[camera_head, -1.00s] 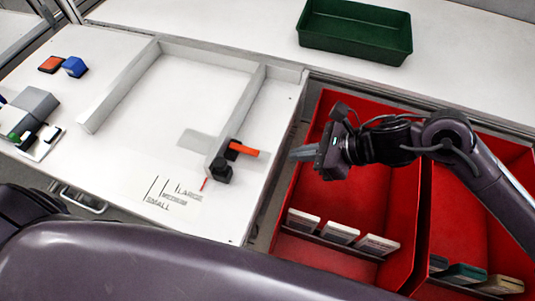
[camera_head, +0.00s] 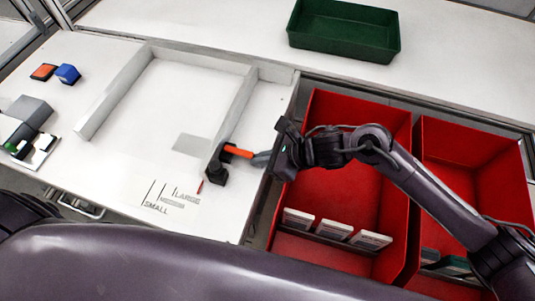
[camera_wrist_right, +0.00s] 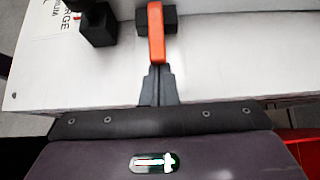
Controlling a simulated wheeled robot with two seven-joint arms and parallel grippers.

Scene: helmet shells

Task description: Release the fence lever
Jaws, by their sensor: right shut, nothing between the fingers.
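The fence lever (camera_head: 237,151) is a short orange bar on a black mount at the near end of the grey fence (camera_head: 236,108), on the white table. It also shows in the right wrist view (camera_wrist_right: 156,32), pointing toward my gripper from a black block. My right gripper (camera_head: 262,159) is shut and empty, with its fingertips right at the free end of the lever; in the wrist view the fingertips (camera_wrist_right: 158,70) meet or nearly meet the orange end. I cannot tell whether they touch. My left gripper is not in view.
Red bins (camera_head: 323,202) with several white boxes stand right of the table, under my right arm. A green tray (camera_head: 345,30) is at the back. Size labels (camera_head: 170,197) lie near the fence. An orange block (camera_head: 43,71) and a blue block (camera_head: 67,74) are at the left.

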